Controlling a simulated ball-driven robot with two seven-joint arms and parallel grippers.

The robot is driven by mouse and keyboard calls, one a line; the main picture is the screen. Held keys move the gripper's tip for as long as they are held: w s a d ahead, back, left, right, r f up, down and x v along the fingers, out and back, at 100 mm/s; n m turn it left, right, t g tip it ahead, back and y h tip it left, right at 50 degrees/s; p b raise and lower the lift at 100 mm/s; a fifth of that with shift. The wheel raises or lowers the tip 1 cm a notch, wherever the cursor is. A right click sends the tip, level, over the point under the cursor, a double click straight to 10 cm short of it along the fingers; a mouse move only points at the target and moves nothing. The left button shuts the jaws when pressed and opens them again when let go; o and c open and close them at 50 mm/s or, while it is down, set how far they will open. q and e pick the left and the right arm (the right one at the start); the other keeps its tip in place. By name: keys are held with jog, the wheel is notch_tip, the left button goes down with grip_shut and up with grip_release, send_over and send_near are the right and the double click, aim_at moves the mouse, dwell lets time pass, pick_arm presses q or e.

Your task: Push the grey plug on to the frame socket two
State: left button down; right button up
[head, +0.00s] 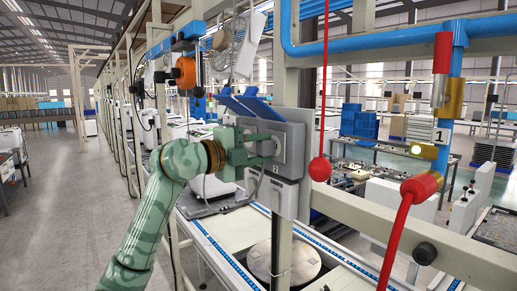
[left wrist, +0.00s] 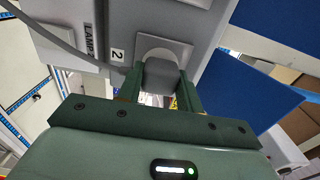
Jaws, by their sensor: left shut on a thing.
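The frame socket two (head: 294,150) is a grey box on the upright post, with a "2" label below its face. It also shows in the left wrist view (left wrist: 182,22), beside the labels "2" and "LAMP 2". My left gripper (head: 270,146) is in front of this socket and shut on the grey plug (left wrist: 162,76). The plug sits between the two green fingers, its front end against or very near the pale round-edged socket face (left wrist: 160,45). I cannot tell how deep it sits. My right gripper is not in view.
Blue panels (head: 243,106) stick out just above my left gripper. A red ball on a red cord (head: 320,169) hangs right of the socket. A lit lamp (head: 416,150) sits by a "1" label further right. A conveyor (head: 235,229) runs below.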

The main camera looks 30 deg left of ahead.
pick_arm(q)
jog(key=shift+w+d, duration=0.15)
jog(key=shift+w, duration=0.25)
jog(key=c, duration=0.9)
grip_release()
jog(key=shift+o, duration=0.2)
jog(key=b+v, duration=0.7)
jog(key=v, duration=0.9)
jog(key=shift+s, duration=0.2)
